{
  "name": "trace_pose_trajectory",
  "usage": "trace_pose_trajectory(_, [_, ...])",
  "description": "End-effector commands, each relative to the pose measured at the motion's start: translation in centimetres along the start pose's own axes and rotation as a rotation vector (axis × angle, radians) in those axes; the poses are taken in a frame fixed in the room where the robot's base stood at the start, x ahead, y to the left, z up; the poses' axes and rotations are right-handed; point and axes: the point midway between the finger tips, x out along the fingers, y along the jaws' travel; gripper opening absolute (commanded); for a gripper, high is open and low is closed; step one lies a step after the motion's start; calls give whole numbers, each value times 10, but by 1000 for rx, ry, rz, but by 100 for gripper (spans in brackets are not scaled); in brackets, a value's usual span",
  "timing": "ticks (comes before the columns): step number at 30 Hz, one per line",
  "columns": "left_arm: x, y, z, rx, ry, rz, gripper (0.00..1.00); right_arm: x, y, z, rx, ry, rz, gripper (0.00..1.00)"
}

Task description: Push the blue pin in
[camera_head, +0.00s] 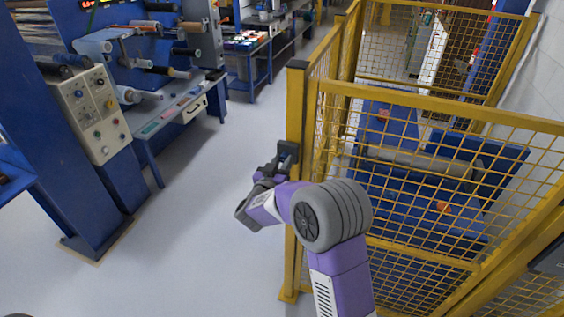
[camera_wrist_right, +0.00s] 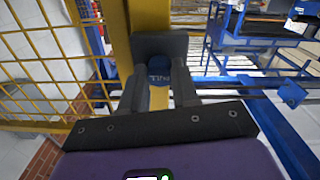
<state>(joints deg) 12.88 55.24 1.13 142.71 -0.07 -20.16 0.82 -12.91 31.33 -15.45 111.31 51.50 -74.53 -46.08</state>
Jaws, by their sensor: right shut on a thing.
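In the head view the dark block (camera_head: 288,149) is on the side of the yellow fence post (camera_head: 296,110). My right gripper (camera_head: 277,169) is at this block. In the wrist view its two grey fingers (camera_wrist_right: 157,80) stand either side of the pin and are shut on it. How deep the pin sits is hidden by the block and fingers. My left gripper is not in view.
Yellow mesh fence panels (camera_head: 440,100) enclose blue equipment with a roller (camera_head: 420,162) on the right. A control box with knobs (camera_head: 90,108) and a film machine stand on the left. The grey floor (camera_head: 200,220) between them is clear.

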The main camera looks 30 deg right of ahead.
Motion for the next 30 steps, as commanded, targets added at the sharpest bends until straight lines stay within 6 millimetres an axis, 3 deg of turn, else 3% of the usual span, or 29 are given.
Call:
trace_pose_trajectory(2, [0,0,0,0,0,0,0,0,0,0,1,1,1,0])
trace_pose_trajectory(3, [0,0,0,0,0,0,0,0,0,0,1,1,1,31])
trace_pose_trajectory(8, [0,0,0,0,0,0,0,0,0,0,1,1,1,56])
trace_pose_trajectory(19, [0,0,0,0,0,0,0,-6,-1,0,1,1,-2,56])
trace_pose_trajectory(30, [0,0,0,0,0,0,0,-64,-1,0,1,0,-3,56])
